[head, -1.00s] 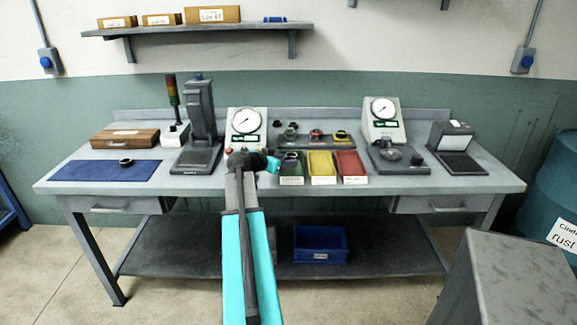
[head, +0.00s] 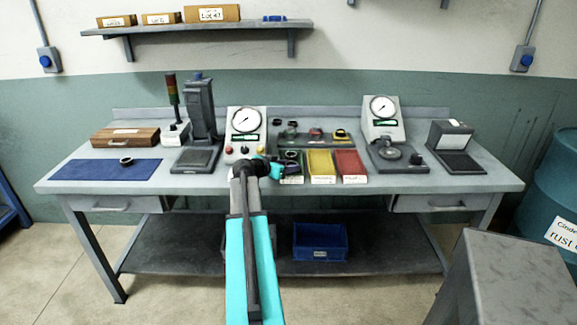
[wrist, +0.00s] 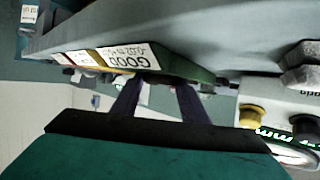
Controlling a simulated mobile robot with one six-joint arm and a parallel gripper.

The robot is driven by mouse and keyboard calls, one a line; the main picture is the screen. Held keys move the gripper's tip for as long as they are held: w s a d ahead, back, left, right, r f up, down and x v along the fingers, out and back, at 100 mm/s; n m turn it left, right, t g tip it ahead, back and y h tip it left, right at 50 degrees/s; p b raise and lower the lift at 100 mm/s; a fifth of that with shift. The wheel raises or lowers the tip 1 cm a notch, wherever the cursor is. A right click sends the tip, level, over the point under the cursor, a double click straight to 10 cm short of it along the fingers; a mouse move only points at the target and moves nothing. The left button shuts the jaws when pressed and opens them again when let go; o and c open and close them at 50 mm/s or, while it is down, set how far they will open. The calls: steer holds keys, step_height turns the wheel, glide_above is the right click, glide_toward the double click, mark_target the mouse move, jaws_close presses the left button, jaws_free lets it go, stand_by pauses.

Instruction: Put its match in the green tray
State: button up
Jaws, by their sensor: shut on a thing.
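The green tray (head: 291,180) stands at the left of the three small trays on the bench, and a dark ring shows at its back. In the wrist view the green tray's edge (wrist: 205,76) and its label reading GOOD lie just beyond my fingertips. My gripper (head: 287,168) is at the tray's left front side. It also shows in the wrist view (wrist: 160,82), its fingers shut on a small dark thing, likely a ring, mostly hidden. I cannot tell whether it is above the tray floor or touching it.
The yellow tray (head: 321,166) and red tray (head: 350,166) stand to the right. Several rings sit on a rack (head: 315,137) behind. A dial gauge box (head: 245,125) is behind my gripper. A black ring (head: 126,161) lies on the blue mat (head: 90,172). Another gauge station (head: 383,118) is at right.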

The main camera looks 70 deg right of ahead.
steer(key=shift+f+b, duration=0.3)
steer(key=shift+f, duration=0.05)
steer(key=o, duration=0.8)
steer(key=shift+o, duration=0.2)
steer(key=shift+r+p, duration=0.25)
steer(key=shift+p, duration=0.15)
steer(key=b+v, duration=0.2)
steer(key=v, duration=1)
steer(key=shift+f, duration=0.1)
